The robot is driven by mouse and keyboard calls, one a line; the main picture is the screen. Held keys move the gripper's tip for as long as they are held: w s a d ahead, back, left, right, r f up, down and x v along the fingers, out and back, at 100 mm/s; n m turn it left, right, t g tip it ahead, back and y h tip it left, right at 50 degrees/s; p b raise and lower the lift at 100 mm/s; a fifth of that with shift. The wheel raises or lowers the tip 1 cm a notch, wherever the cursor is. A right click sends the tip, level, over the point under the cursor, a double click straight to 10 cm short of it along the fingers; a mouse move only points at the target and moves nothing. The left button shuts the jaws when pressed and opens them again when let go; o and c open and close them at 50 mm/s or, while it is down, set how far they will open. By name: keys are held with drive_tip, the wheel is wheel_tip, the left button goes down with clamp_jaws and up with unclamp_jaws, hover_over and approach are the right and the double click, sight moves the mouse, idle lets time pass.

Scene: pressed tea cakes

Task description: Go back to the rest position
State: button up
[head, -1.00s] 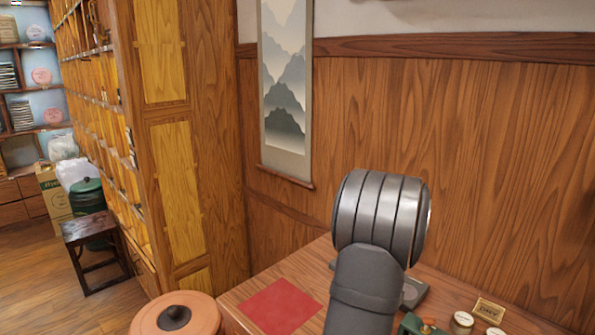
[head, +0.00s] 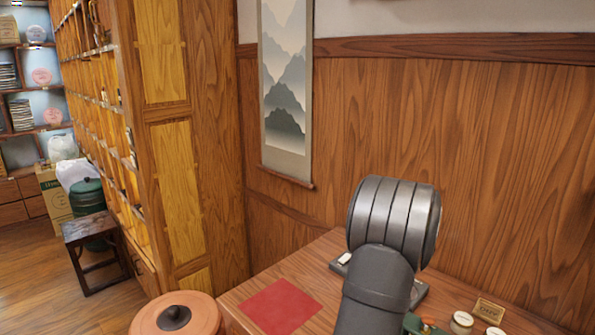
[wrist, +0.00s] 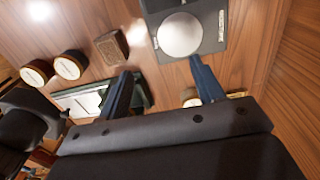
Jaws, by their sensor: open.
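My gripper (wrist: 157,92) is open in the wrist view. Its two dark blue fingers stand wide apart, with nothing between them but the wooden counter behind. In the head view my grey arm rises over the counter (head: 330,270) at the lower right and hides part of it; the gripper's fingers do not show there.
A dark scale with a round silver plate (wrist: 180,35) lies beyond the fingers. A green-edged tray (wrist: 88,98) is partly behind the left finger. Round tins (wrist: 66,67) and a carved block (wrist: 111,47) stand left. A red mat (head: 281,305) lies on the counter.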

wheel_tip(320, 180, down, 8)
drive_tip(key=shift+d, duration=0.1)
drive_tip(key=shift+w+d+f, duration=0.1)
drive_tip(key=shift+w+d, duration=0.05)
drive_tip(key=shift+w, duration=0.1)
drive_tip(key=shift+o, duration=0.2)
drive_tip(key=o, duration=0.7)
drive_tip(key=shift+o, duration=0.6)
drive_tip(key=w+a+r+n+h, duration=0.2)
drive_tip(key=w+a+r+n, duration=0.3)
drive_tip(key=r+n, duration=0.3)
drive_tip(key=shift+w+a+r+n+g, duration=0.35)
drive_tip(key=shift+w+n, duration=0.3)
drive_tip(key=shift+n, duration=0.35)
drive_tip(key=w+a+r+n+h, duration=0.2)
drive_tip(key=w+a+r+n, duration=0.1)
drive_tip(key=a+r+n, duration=0.4)
drive_tip(key=d+f+n, duration=0.1)
drive_tip(key=d+f, duration=0.4)
drive_tip(key=f, duration=0.2)
drive_tip(key=shift+s+f, duration=0.25)
drive_tip(key=shift+s, duration=0.1)
drive_tip(key=shift+g, duration=0.25)
drive_tip(key=v, duration=1)
drive_tip(key=shift+a, duration=0.25)
